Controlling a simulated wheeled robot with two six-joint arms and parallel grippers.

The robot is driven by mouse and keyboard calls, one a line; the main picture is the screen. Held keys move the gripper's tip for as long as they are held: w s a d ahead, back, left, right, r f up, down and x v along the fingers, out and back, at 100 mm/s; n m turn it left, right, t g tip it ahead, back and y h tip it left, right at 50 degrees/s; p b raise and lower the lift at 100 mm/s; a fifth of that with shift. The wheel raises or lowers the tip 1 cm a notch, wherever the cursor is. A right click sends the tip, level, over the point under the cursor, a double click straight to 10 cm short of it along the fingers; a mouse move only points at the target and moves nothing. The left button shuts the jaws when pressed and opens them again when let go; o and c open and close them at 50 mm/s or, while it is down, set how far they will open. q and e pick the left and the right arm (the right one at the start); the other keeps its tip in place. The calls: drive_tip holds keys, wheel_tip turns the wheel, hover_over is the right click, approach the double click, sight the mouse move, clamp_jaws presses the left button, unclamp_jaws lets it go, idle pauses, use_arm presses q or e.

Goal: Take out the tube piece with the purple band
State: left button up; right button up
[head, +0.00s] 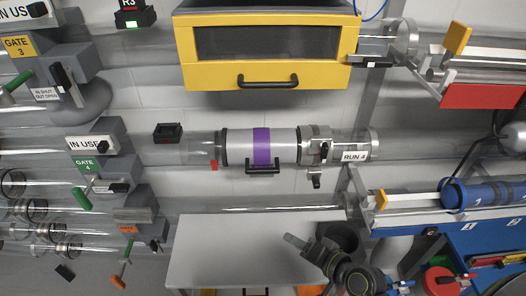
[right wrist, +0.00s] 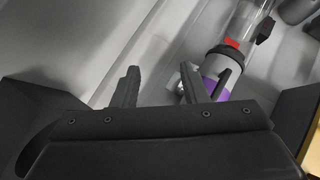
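The purple-banded piece (right wrist: 213,88) shows beyond the right finger, partly hidden. My left gripper is not in view.
A yellow-framed box (head: 268,83) with a black handle hangs above the piece. A pale table (head: 225,250) is below. Gate 4 with a green lever (head: 82,198) is at left. A blue cylinder (head: 485,193) lies on a rail at right.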

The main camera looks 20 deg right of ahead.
drive_tip(key=w+r+m+t+y, duration=0.1)
drive_tip(key=w+r+m+t, duration=0.4)
drive_tip(key=r, duration=0.4)
drive_tip(key=m+p, duration=0.1)
drive_tip(key=p, duration=0.2)
approach(260, 173)
drive_tip(key=x, duration=0.5)
drive_tip(key=shift+p+x, duration=0.3)
drive_tip(key=shift+x, duration=3.1)
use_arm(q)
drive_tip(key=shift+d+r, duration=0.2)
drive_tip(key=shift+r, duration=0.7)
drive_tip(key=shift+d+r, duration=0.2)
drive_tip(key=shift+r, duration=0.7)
use_arm(e)
clamp_jaws()
